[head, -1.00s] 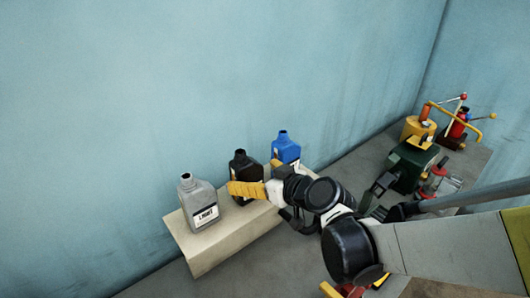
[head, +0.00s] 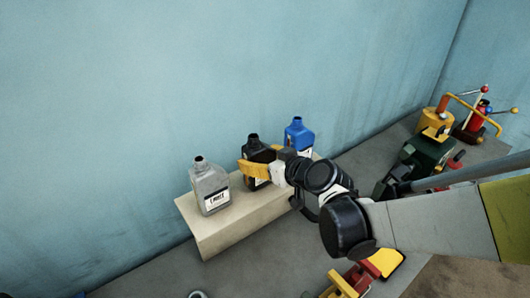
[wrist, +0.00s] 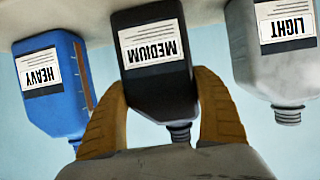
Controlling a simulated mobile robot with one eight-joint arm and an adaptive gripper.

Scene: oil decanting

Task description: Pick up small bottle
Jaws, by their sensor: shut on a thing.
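A black bottle (head: 260,154) labelled MEDIUM stands in the middle of a row of three on a pale ledge (head: 243,222). It also shows upside down in the wrist view (wrist: 155,65), between my two yellow-brown fingers. My gripper (head: 256,166) reaches in from the right and is shut on this bottle around its body. In the head view the near finger hides part of its front. In the head view the bottle appears upright and at the ledge; I cannot tell whether its base touches.
A grey bottle (head: 211,188) labelled LIGHT stands to its left. A blue bottle (head: 299,136), labelled HEAVY in the wrist view, stands to its right, close to my gripper. A blue wall is behind. Red, yellow and green machinery (head: 430,152) stands at the right.

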